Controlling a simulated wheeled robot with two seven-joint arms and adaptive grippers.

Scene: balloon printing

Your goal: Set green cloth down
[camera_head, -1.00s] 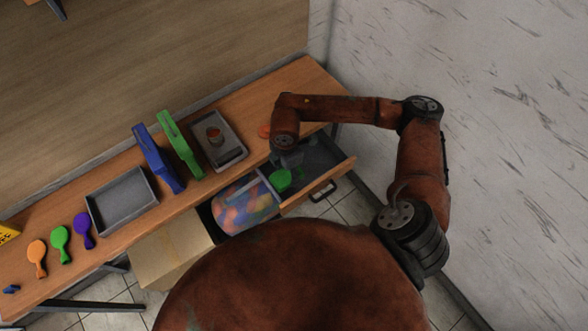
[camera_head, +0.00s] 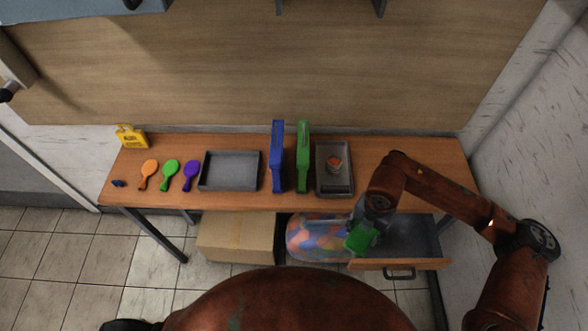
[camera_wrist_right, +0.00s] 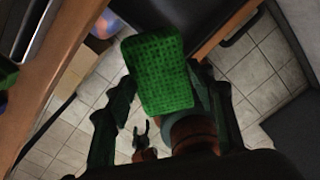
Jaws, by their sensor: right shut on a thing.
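The green cloth (camera_head: 361,239) is a small, thick green rectangle at the tip of my right gripper (camera_head: 370,222). In the right wrist view the cloth (camera_wrist_right: 157,75) has a textured face and sits between the two fingers of the gripper (camera_wrist_right: 163,105). The right gripper is shut on it. In the head view the cloth is over the left part of the open drawer (camera_head: 415,240), beside the bag of coloured balloons (camera_head: 318,237). In the wrist view floor tiles show around it.
The wooden table (camera_head: 400,150) holds a grey tray with an orange-topped item (camera_head: 334,163), green (camera_head: 303,160) and blue (camera_head: 277,160) upright frames, an empty grey tray (camera_head: 230,171) and several balloons (camera_head: 170,173). A cardboard box (camera_head: 237,238) stands below. The table's right end is clear.

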